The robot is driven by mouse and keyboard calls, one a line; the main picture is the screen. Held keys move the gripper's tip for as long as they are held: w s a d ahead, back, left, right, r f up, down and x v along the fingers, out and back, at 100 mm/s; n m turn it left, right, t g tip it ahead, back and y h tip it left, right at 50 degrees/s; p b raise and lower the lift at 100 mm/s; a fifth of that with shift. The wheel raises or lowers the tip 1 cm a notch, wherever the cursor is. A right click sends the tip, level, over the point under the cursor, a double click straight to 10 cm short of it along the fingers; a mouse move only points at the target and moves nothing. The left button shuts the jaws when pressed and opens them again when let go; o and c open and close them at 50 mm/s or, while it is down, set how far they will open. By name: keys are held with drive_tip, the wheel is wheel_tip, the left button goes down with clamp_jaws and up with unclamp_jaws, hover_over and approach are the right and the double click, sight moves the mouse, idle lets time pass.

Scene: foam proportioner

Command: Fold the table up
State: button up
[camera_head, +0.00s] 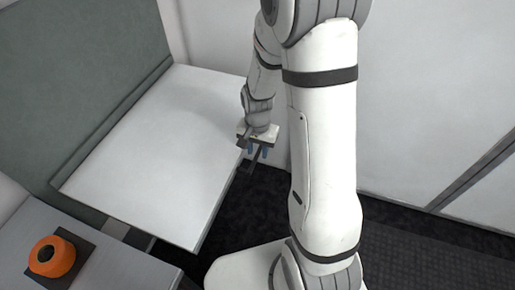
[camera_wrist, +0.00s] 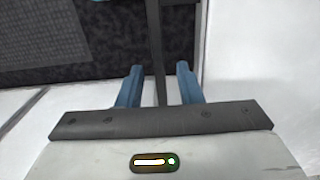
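The table (camera_head: 165,150) is a white flat leaf at the left of the head view. It lies out level along a grey-green panel. My gripper (camera_head: 258,151) is at the table's right edge, pointing down. In the wrist view my gripper (camera_wrist: 159,70) shows two blue fingers standing apart, so it is open. A narrow dark bar (camera_wrist: 157,45) runs between the fingers, with small gaps visible on both sides. I cannot tell whether this bar is part of the table, or whether a finger touches it.
The grey-green panel (camera_head: 75,70) stands behind the table. White walls (camera_head: 440,90) close off the right. Dark floor (camera_head: 400,245) is open at the lower right.

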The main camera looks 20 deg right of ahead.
drive_tip(key=shift+c, duration=0.5)
clamp_jaws()
drive_tip(key=shift+r, duration=0.15)
